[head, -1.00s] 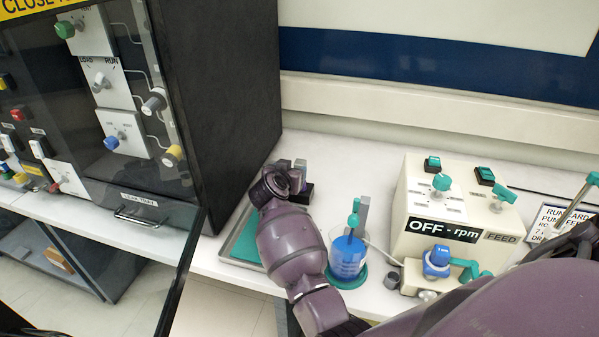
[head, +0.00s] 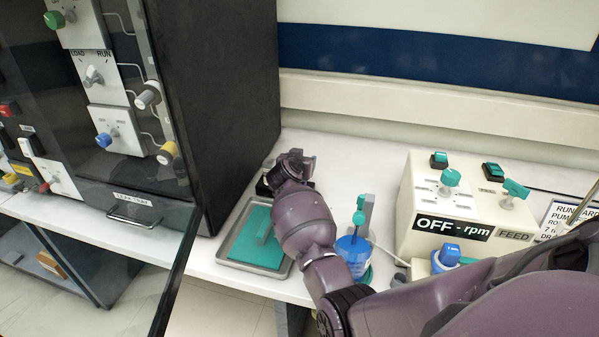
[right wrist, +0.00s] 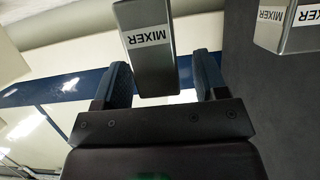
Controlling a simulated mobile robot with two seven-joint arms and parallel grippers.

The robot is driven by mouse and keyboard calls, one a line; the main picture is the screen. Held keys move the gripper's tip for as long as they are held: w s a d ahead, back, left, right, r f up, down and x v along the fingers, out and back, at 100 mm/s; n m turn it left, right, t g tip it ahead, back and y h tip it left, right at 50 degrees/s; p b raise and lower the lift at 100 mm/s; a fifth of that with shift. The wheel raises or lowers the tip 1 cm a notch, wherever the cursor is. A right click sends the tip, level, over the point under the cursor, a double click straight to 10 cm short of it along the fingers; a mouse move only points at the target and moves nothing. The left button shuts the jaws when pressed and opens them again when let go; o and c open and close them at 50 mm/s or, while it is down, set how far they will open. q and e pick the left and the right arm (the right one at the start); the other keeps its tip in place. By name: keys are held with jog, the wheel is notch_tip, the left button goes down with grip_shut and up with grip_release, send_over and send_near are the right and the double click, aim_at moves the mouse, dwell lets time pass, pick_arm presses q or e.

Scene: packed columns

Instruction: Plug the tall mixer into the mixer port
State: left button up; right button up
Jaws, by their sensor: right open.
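In the right wrist view a grey metal block labelled MIXER (right wrist: 150,62) lies between the two dark fingers of my right gripper (right wrist: 163,80). The fingers are open, with a gap on each side of the block. A second MIXER block (right wrist: 287,28) is at the upper right of that view. I cannot tell which one is the tall mixer. In the head view my right gripper (head: 294,163) is behind the tray, beside a small black stand (head: 264,184); my wrist hides most of the blocks there. I cannot make out the mixer port. My left gripper is not in view.
A metal tray with a teal mat (head: 234,246) lies in front of the stand. A blue beaker (head: 354,258), partly behind my arm, and a beige control box (head: 402,222) are to the right. A black cabinet (head: 225,90) with a glass door stands left.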

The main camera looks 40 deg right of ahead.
jog(key=shift+r, duration=0.1)
jog(key=shift+c, duration=0.3)
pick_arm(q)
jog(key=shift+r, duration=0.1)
pick_arm(e)
jog(key=c, duration=1)
pick_arm(q)
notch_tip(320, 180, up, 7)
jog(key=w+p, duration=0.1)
jog(key=p, duration=0.4)
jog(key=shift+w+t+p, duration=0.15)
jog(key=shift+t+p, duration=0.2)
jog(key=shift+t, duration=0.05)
pick_arm(e)
jog(key=shift+r, duration=10.05)
